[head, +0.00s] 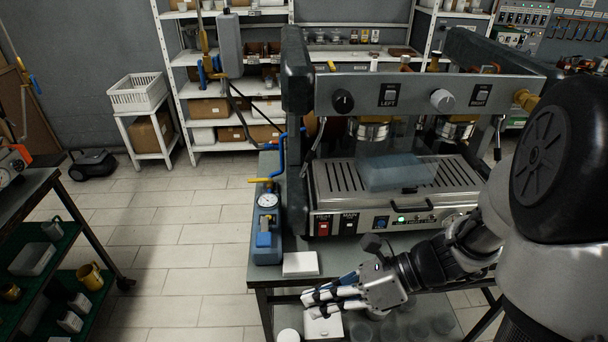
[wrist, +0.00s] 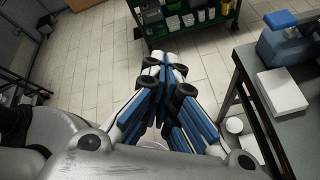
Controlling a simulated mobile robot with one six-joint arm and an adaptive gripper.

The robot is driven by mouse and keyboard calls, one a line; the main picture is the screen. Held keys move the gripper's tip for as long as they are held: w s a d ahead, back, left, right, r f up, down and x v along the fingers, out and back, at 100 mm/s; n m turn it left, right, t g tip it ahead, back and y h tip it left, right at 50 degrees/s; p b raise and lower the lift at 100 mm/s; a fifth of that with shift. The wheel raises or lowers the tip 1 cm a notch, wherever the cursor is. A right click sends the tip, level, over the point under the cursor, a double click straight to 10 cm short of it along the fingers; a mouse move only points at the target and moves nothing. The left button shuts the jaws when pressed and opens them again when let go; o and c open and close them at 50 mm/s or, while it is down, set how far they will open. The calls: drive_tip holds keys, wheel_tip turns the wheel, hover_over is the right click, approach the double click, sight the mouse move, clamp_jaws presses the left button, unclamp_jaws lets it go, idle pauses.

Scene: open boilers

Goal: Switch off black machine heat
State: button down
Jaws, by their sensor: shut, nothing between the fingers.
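The espresso machine (head: 425,95) with black side panels and a grey front stands on the table. On its lower front panel are a red rocker switch (head: 323,228), with a small label that seems to read HEAT, and a black rocker switch (head: 348,224) to its right. A blue switch (head: 381,224) and a lit green light (head: 401,219) sit further right. My gripper (head: 318,300) is shut and empty, low in front of the machine and apart from the switches, pointing left. Its closed fingers also show in the wrist view (wrist: 165,62). The rocker positions are too small to tell.
A blue pump with a gauge (head: 267,215) stands on the table left of the machine, with a white box (head: 300,264) in front of it. A cart with green shelves (head: 45,250) is at the far left. The tiled floor (head: 180,240) between is clear.

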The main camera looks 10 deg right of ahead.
sight(323, 229)
drive_tip(key=w+d+f+m+t, duration=0.4)
drive_tip(key=d+m+t, duration=0.1)
drive_tip(key=m, duration=0.6)
drive_tip(key=w+d+f+m+t+h+p, duration=0.1)
drive_tip(key=w+d+f+m+t, duration=0.4)
drive_tip(key=m, duration=0.6)
drive_tip(key=d+t, duration=0.1)
drive_tip(key=d, duration=0.1)
drive_tip(key=shift+w+d+f+t, duration=0.2)
drive_tip(key=shift+w+d+t, duration=0.1)
drive_tip(key=shift+w+a, duration=0.1)
drive_tip(key=x, duration=0.4)
drive_tip(key=w+d+b+x, duration=0.1)
drive_tip(key=x, duration=0.2)
drive_tip(key=b+x, duration=0.1)
drive_tip(key=x, duration=0.3)
drive_tip(key=shift+w+f, duration=0.2)
drive_tip(key=shift+w, duration=0.25)
drive_tip(key=shift+w+d, duration=0.1)
drive_tip(key=shift+w, duration=0.55)
drive_tip(key=shift+f+b, duration=0.1)
drive_tip(key=shift+b, duration=0.2)
